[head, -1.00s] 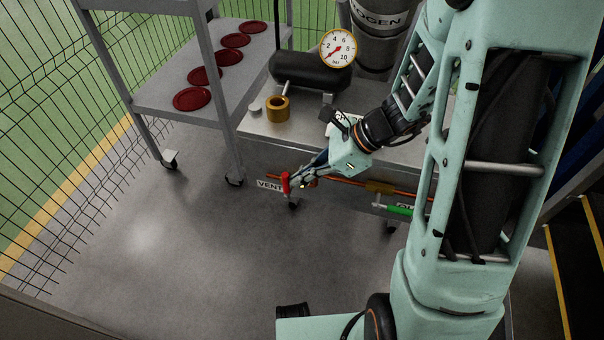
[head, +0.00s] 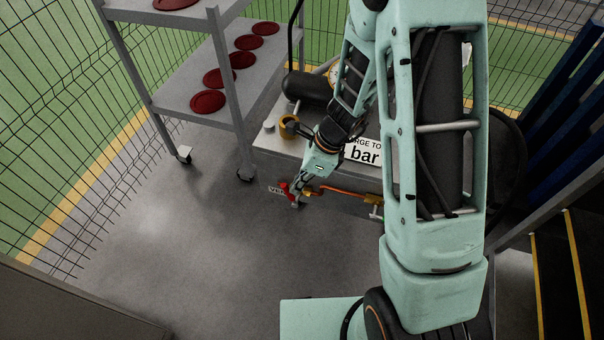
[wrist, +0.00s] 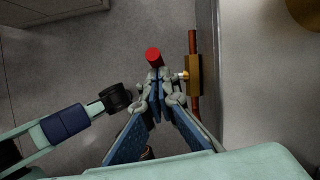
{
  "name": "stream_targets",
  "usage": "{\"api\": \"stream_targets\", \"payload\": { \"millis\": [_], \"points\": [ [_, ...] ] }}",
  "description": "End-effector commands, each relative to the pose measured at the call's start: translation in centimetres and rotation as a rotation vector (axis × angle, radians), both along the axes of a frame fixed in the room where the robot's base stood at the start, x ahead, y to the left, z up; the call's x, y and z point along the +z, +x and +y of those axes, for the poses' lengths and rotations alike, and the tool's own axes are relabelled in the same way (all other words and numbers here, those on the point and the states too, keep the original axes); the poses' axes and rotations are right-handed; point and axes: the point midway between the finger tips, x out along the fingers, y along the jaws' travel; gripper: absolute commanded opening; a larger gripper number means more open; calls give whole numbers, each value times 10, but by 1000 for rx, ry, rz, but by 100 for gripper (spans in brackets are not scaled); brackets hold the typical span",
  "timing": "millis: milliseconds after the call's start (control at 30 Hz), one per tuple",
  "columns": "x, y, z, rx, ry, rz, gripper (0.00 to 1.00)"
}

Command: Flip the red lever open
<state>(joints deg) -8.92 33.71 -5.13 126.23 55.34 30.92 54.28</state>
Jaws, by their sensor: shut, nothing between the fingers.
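The red lever (head: 284,186) is on the low front pipework of the grey bench, beside the partly hidden VENT label (head: 273,190). In the wrist view the red lever (wrist: 153,56) shows as a round red end just beyond my fingertips. My gripper (head: 296,199) is shut and empty, at the lever and just right of its red part. In the wrist view the closed fingertips (wrist: 158,88) lie close below the red end; whether they touch it I cannot tell. A brass valve body (wrist: 194,75) is right of the fingertips. The lever's pivot is hidden behind my fingers.
A copper pipe (wrist: 192,42) runs along the bench's side. On the bench top (head: 275,150) are a brass ring (head: 288,127) and a "bar" sign (head: 363,154). A grey cart (head: 178,88) with red discs stands left. The floor in front is clear.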

Motion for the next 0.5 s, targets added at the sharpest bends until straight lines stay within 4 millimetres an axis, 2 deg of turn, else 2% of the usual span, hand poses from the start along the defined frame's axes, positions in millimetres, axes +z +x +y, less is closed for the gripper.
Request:
{"api": "stream_targets", "payload": {
  "millis": [33,500],
  "points": [
    [10,0,4,6,-25,11,0],
    [5,7,23,7,-257,91,0]
  ]
}}
